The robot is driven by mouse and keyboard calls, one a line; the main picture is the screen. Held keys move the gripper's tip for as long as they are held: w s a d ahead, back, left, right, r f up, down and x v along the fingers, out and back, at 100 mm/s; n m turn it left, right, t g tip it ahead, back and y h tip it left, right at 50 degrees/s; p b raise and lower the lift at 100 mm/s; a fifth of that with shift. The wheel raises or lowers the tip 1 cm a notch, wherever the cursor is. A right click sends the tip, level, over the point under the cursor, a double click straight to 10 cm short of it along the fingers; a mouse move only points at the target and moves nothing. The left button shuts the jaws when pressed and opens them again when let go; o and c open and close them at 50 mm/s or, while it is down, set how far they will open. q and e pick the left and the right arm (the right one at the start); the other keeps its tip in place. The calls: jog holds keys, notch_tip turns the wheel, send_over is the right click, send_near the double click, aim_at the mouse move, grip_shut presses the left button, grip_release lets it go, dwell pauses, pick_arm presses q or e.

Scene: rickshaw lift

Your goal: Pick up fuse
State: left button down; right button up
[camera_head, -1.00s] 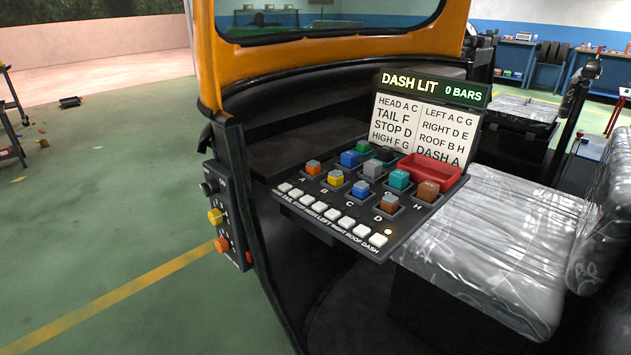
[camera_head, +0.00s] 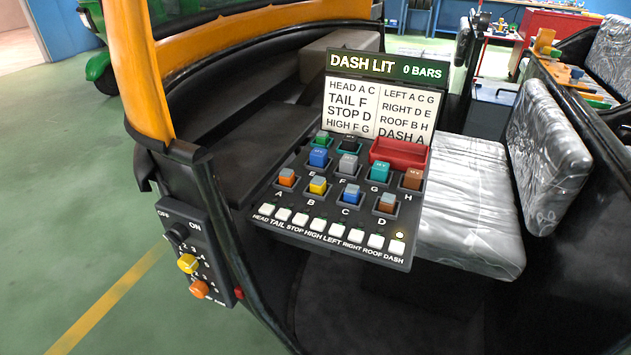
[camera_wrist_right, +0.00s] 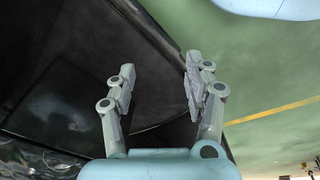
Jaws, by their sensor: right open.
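Several coloured fuses stand in sockets on a black fuse panel (camera_head: 290,210) in the rickshaw. The near row holds an orange fuse (camera_head: 286,177), a yellow fuse (camera_head: 318,185), a blue fuse (camera_head: 351,193) and a brown fuse (camera_head: 387,202). Behind them are a blue fuse (camera_head: 318,157), a grey fuse (camera_head: 348,163), a teal fuse (camera_head: 380,171) and a brown fuse (camera_head: 412,178). A green fuse (camera_head: 323,138) and a black one (camera_head: 348,144) sit farther back. My right gripper (camera_wrist_right: 160,78) is open and empty in the right wrist view. My left gripper is out of view.
A red tray (camera_head: 398,152) sits at the panel's back right, below a sign (camera_head: 388,68) reading DASH LIT, 0 BARS. A knob box (camera_head: 195,255) is on the rickshaw's left side. A plastic-wrapped seat (camera_head: 460,220) stands to the right. Green floor is open at left.

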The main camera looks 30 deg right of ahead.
jog(key=w+a+r+p, duration=0.2)
jog(key=w+r+p, duration=0.35)
jog(key=r, duration=0.75)
notch_tip(320, 180, up, 30)
jog(key=n+g+p, duration=0.2)
jog(key=n+p, duration=0.4)
jog(key=n, duration=0.2)
send_over(352, 188)
jog(key=shift+y, duration=0.4)
jog(key=f, duration=0.4)
jog(key=shift+d+f, duration=0.2)
jog(key=shift+f, duration=0.15)
notch_tip(352, 188, down, 6)
jog(key=shift+a+r, duration=0.15)
jog(key=shift+c, duration=0.4)
jog(key=c, duration=0.8)
